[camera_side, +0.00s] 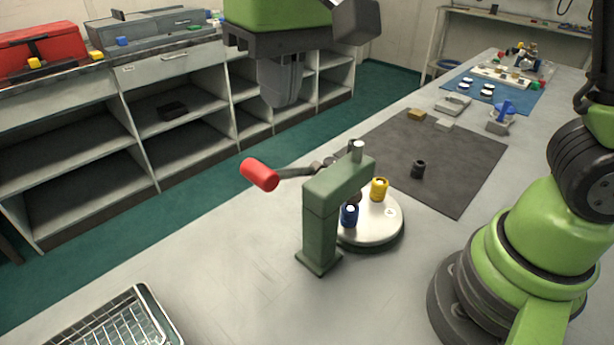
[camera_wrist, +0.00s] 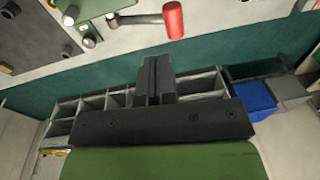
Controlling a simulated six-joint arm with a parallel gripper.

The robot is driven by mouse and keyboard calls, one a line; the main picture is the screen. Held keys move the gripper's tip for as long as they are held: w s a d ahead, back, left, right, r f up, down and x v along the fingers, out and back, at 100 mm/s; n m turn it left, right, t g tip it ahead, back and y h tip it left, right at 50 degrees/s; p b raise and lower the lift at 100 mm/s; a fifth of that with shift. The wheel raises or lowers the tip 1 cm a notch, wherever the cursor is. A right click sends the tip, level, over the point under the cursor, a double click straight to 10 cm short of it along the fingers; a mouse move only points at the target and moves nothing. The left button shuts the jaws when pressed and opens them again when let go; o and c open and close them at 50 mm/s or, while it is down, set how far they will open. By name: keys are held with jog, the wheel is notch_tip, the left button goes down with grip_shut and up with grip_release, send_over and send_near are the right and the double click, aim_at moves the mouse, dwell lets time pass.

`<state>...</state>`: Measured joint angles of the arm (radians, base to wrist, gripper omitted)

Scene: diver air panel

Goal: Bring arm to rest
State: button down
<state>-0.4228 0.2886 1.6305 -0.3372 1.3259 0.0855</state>
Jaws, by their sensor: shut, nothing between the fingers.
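My gripper (camera_side: 283,88) hangs at the top of the side view, above and behind the green press-like stand (camera_side: 320,215), well clear of it. Its fingers are together with nothing between them. In the wrist view the closed fingers (camera_wrist: 155,75) point toward the floor and shelves. The stand has a lever with a red handle (camera_side: 259,174), which also shows in the wrist view (camera_wrist: 173,19). Beside the stand is a round white plate (camera_side: 375,232) carrying a blue piece (camera_side: 349,215) and a yellow piece (camera_side: 379,189).
A dark mat (camera_side: 465,155) on the bench holds a small black cylinder (camera_side: 418,169). A wire basket (camera_side: 115,325) sits at the front left. Farther back is a blue mat (camera_side: 465,95) with parts. Shelves (camera_side: 180,130) line the wall. The bench's front middle is clear.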

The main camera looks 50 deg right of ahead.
jog(key=s+d+r+m+t, duration=0.1)
jog(key=s+d+t, duration=0.2)
jog(key=s+d, duration=0.2)
jog(key=s+d+r+m+t+y, duration=0.1)
jog(key=s+d+r+m+t, duration=0.1)
jog(key=s+d, duration=0.3)
jog(key=shift+s+d+t, duration=0.3)
jog(key=shift+s+t, duration=0.3)
jog(key=shift+s, duration=1.35)
jog(key=shift+r, duration=0.1)
